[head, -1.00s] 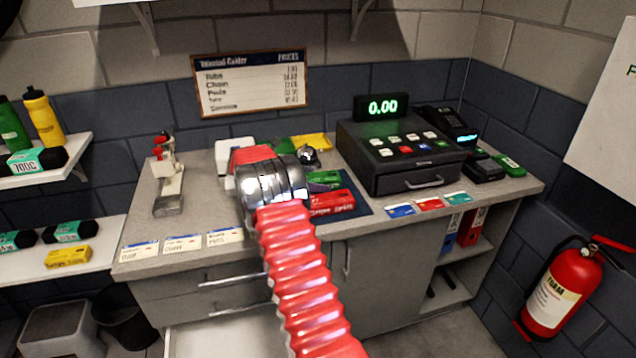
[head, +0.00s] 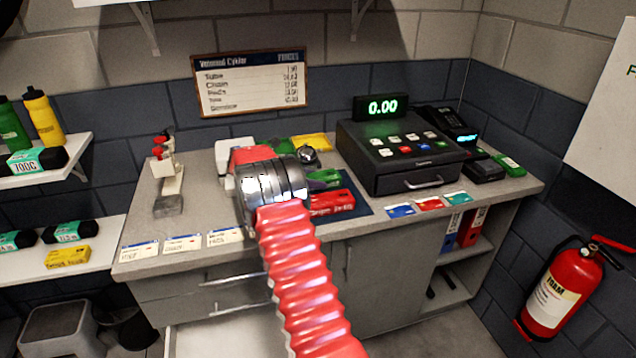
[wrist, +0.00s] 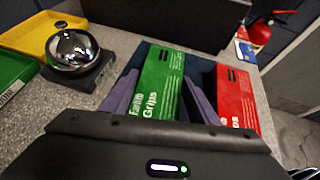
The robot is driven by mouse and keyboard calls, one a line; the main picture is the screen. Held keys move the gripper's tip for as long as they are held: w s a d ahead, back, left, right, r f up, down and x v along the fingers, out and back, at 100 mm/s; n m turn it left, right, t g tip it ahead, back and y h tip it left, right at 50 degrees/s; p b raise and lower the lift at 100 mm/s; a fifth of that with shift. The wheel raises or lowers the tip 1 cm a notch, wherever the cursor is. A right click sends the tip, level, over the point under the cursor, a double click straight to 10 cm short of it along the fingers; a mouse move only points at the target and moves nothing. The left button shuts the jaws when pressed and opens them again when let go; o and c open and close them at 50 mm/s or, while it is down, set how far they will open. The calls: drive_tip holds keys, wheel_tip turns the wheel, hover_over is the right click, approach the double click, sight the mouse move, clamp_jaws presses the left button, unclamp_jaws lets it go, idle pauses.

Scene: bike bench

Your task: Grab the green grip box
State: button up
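The green grip box (wrist: 160,85) lies on the dark blue mat on the counter, its lettering facing up in the wrist view. In the head view the green grip box (head: 322,175) is partly hidden behind my wrist. My gripper (wrist: 162,98) is open, with one purple-grey finger on the left of the green box and the other on its right. The fingers straddle the box, and the right one sits between it and a red grip box (wrist: 237,98). I cannot tell whether either finger touches the green box.
A bell (wrist: 75,50) on a dark base stands left of the green box, near a yellow tray (wrist: 45,30) and a green tray (wrist: 12,80). The cash register (head: 400,155) stands behind to the right. Price cards (head: 183,243) lie along the counter's front edge.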

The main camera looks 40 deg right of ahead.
drive_tip(key=shift+f, duration=0.1)
drive_tip(key=c, duration=0.4)
drive_tip(key=shift+c, duration=0.2)
wheel_tip(320, 180, up, 10)
drive_tip(key=shift+r, duration=0.1)
idle(0.7)
